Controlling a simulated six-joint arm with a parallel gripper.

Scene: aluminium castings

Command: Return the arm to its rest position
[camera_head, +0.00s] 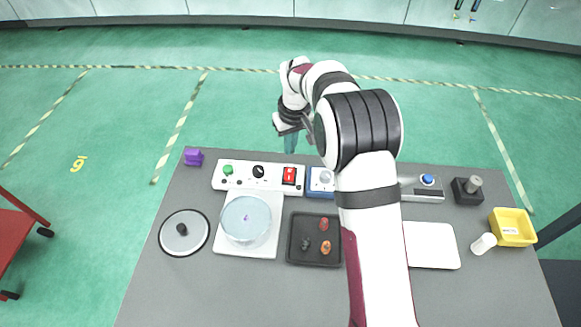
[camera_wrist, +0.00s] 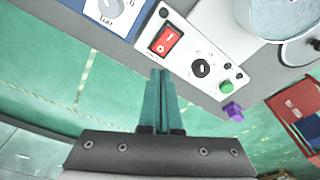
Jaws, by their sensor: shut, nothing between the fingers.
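My gripper (camera_head: 291,143) is raised at the far edge of the grey table (camera_head: 215,290), near the white control panel. Its teal fingers (camera_wrist: 161,100) are together and empty in the wrist view. My white arm reaches from the near edge of the table up and over it, and hides part of the tabletop.
The control panel (camera_head: 243,178) has a red switch (camera_head: 290,176). Left of my arm are a glass vessel (camera_head: 246,222), a lid (camera_head: 183,233) and a dark tray (camera_head: 295,255) with small castings. A yellow bin (camera_head: 512,228) stands at right.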

